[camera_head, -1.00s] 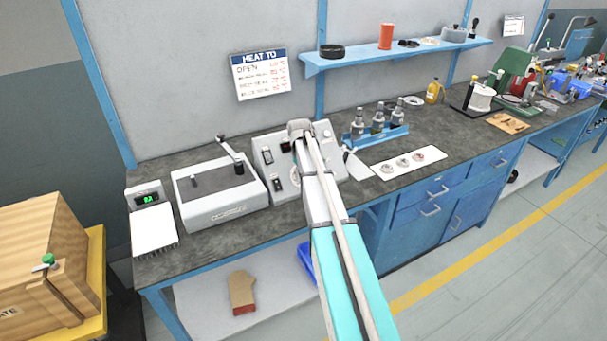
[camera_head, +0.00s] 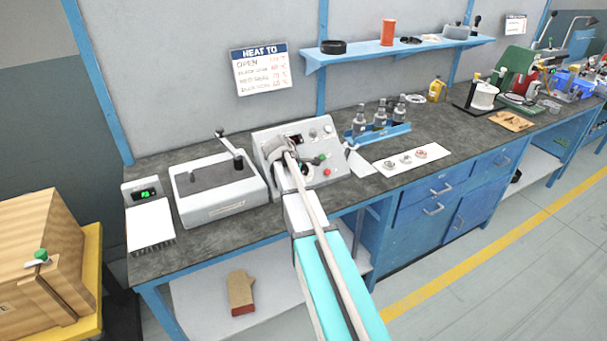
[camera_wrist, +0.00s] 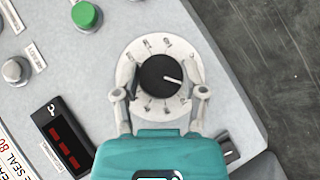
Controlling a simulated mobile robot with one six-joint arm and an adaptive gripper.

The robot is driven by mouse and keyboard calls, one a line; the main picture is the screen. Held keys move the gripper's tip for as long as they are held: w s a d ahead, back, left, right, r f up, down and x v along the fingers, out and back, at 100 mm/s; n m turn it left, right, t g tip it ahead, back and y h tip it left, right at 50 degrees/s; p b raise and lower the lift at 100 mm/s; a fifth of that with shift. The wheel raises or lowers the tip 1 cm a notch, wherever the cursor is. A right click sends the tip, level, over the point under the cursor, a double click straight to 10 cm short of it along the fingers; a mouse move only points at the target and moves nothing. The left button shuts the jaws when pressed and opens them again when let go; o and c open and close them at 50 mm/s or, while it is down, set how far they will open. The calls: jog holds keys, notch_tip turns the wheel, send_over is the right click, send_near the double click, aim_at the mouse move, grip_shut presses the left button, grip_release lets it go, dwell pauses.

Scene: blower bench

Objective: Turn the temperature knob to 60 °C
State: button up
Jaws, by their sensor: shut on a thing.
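The temperature knob (camera_wrist: 158,76) is a round black knob with a white pointer line, on a white dial with small marks I cannot read. Its pointer aims right and slightly down in the wrist view. My gripper (camera_wrist: 160,75) is shut on the knob, with one finger on each side over the white dial. In the head view my gripper (camera_head: 279,148) is at the left part of the grey control box (camera_head: 262,140) and hides the knob there.
A green button (camera_wrist: 86,14), a grey button (camera_wrist: 15,70) and a red-digit display (camera_wrist: 66,138) lie close to the dial. A grey press machine (camera_head: 222,208) and a white scale (camera_head: 150,228) stand left. A blue bottle rack (camera_head: 385,133) stands right. A heat chart (camera_head: 262,72) hangs behind.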

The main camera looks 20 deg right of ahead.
jog(key=shift+s+a+f+n+t, duration=0.15)
jog(key=shift+n+t, duration=0.15)
jog(key=shift+n, duration=0.2)
jog(key=o, duration=1.1)
jog(key=shift+h, duration=0.3)
jog(key=shift+o, duration=0.2)
jog(key=shift+w+r, duration=0.2)
